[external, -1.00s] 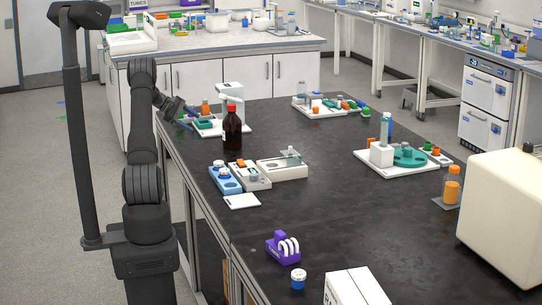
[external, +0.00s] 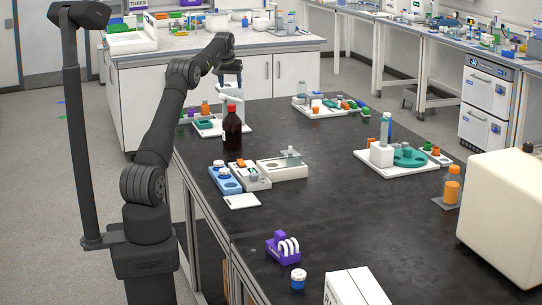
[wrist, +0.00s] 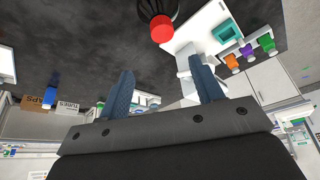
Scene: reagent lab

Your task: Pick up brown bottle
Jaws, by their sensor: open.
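The brown bottle (external: 232,134) with a red cap stands upright on the black bench, near its left edge. In the wrist view its red cap (wrist: 161,29) shows at the top centre, with only a little of the dark body (wrist: 157,8) visible. My gripper (external: 230,82) is above and beyond the bottle in the external view, in front of the white cabinets. In the wrist view my gripper (wrist: 164,82) has its two blue fingers spread with nothing held between them. The fingers are apart from the bottle.
A white stand (external: 230,96) is close behind the bottle. Blue, grey and cream trays (external: 283,171) sit in front of it. A white tray with a teal disc (external: 410,155) is at the right. The bench middle (external: 330,215) is clear.

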